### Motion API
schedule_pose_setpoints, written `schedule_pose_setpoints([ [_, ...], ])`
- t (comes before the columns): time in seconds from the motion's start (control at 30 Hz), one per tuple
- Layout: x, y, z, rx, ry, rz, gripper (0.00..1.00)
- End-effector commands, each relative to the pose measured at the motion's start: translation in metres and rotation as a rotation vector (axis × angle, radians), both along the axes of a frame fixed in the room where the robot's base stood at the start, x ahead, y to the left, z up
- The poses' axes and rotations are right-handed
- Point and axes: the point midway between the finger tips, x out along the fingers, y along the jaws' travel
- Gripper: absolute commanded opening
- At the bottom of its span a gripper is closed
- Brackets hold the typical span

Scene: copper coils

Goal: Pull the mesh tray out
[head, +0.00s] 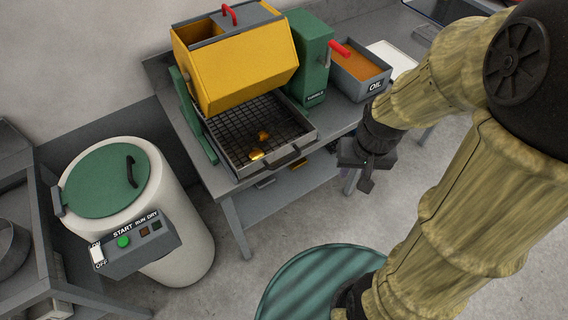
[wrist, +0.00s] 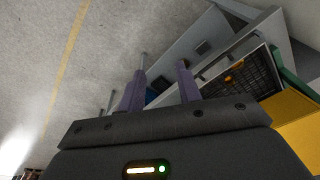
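The mesh tray (head: 226,124) is a grey-framed tray with a dark mesh floor, lying on the grey bench below the yellow drum. A few copper-coloured pieces (head: 262,136) lie on its mesh. A dark bar handle (head: 288,161) is on its front edge, facing the room. My gripper (head: 365,172) is to the right of the tray, apart from the handle, near the bench's front edge. In the wrist view my gripper (wrist: 163,66) shows two spread fingers with nothing held between them. The tray (wrist: 257,76) shows there to the right of the fingers.
The yellow drum (head: 240,75) with a green motor housing (head: 310,60) stands over the tray's back. A grey OIL bin (head: 376,86) stands right of it. A white drum dryer (head: 150,200) with a green lid stands left.

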Motion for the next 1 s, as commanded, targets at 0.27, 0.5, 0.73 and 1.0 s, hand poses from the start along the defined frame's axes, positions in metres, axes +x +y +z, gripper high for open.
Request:
schedule_pose_setpoints([
  [0.27,0.018,0.011,-0.115,0.315,0.313,-0.08,0.34],
  [0.5,0.067,0.026,-0.184,0.81,0.382,-0.114,0.34],
  [0.73,0.133,0.006,-0.22,1.281,0.188,-0.133,0.34],
  [1.0,0.156,-0.01,-0.219,1.426,0.064,-0.134,0.34],
])
